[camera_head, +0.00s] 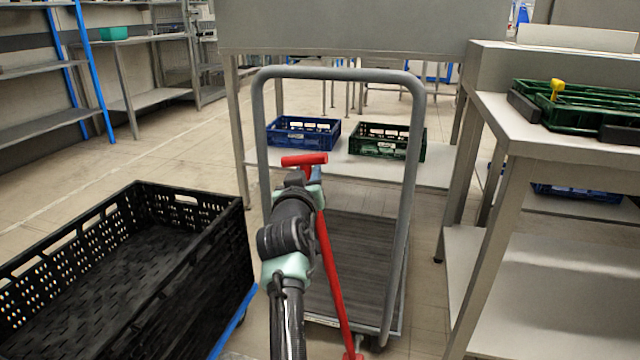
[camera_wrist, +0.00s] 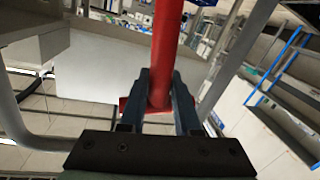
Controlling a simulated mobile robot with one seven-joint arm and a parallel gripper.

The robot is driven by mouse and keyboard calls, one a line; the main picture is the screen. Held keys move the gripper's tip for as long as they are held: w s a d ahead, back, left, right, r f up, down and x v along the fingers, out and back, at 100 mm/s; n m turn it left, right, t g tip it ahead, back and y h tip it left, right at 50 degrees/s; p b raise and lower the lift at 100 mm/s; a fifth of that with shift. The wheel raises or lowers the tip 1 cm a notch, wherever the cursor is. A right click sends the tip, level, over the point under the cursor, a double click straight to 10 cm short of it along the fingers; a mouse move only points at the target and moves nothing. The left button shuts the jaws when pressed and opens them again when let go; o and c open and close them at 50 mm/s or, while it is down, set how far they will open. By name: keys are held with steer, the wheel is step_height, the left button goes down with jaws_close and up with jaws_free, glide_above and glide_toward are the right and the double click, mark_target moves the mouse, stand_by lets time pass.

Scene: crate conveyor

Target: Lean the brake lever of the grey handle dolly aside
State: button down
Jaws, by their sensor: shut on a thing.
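The grey handle dolly (camera_head: 261,150) stands in the middle of the head view, with a tall grey tube handle and a dark ribbed deck. Its red brake lever (camera_head: 328,270) rises from low at the near edge of the deck to a red crosspiece at the top. The lever tilts to the left in the head view. My gripper (camera_head: 310,174) is at the upper end of the lever, just under the crosspiece. In the wrist view, the two fingers of my gripper (camera_wrist: 159,100) are shut on the red lever (camera_wrist: 166,45). The handle tube (camera_wrist: 235,60) also shows there.
A black crate (camera_head: 190,205) with a blue edge below it stands at the left. A metal table (camera_head: 540,140) with a green crate (camera_head: 590,112) is at the right. A blue crate (camera_head: 303,133) and another green crate (camera_head: 388,143) sit on a low shelf behind the dolly. Floor is clear at the left back.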

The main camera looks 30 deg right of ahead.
steer(key=shift+w+a, duration=0.3)
steer(key=shift+a, duration=0.1)
steer(key=c, duration=0.6)
jaws_free()
steer(key=shift+w+a+f, duration=0.1)
steer(key=shift+w+f, duration=0.05)
steer(key=shift+s, duration=0.2)
steer(key=shift+s+p, duration=0.2)
steer(key=shift+p, duration=0.2)
steer(key=p+v, duration=0.5)
steer(key=v, duration=0.7)
steer(key=shift+s+a, duration=0.15)
